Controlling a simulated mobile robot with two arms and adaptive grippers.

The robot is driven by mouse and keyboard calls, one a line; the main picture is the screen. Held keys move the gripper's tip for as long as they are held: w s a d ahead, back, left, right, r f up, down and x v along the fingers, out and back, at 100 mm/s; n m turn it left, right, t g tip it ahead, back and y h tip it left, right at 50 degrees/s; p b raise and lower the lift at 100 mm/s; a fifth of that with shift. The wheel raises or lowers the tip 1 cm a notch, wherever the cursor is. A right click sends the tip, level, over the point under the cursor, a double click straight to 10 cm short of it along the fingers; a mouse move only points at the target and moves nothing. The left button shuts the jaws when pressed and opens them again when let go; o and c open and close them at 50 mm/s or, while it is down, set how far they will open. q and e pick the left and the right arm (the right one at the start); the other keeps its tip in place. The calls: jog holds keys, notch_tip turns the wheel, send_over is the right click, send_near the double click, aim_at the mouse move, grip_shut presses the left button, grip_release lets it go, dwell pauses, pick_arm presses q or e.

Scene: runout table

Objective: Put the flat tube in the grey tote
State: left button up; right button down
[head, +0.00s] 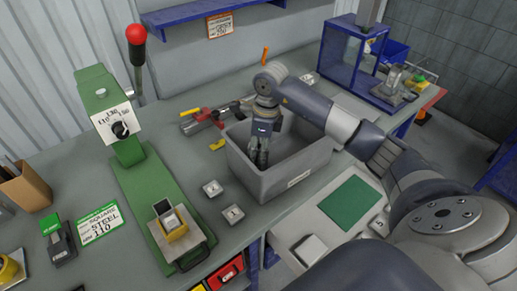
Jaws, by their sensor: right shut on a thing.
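The grey tote (292,181) stands on the bench in the middle of the head view, its open top facing up. My right arm reaches in from the right, and my right gripper (262,158) points down into the tote's left part, inside the near walls. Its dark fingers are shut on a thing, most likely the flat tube. The held thing is mostly hidden by the fingers, and I cannot make out its shape or whether it touches the tote floor. My left gripper is not in view.
A green press (142,180) with a red-knobbed lever stands left. A blue-framed box (347,58) is at the back right. A green pad (348,203) lies in front.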

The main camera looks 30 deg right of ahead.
jog(key=shift+f, duration=0.15)
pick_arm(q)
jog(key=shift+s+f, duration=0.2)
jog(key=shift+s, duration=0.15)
pick_arm(e)
jog(key=c, duration=1.3)
grip_release()
pick_arm(q)
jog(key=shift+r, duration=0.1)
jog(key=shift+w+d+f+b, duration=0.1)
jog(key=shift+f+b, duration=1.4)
jog(key=shift+b, duration=0.1)
pick_arm(e)
jog(key=shift+s+d+r, duration=0.2)
jog(key=shift+r, duration=1.85)
jog(key=shift+s+d+r, duration=0.15)
jog(key=shift+r, duration=1.9)
jog(key=shift+s+d+r, duration=0.2)
jog(key=shift+r, duration=1.85)
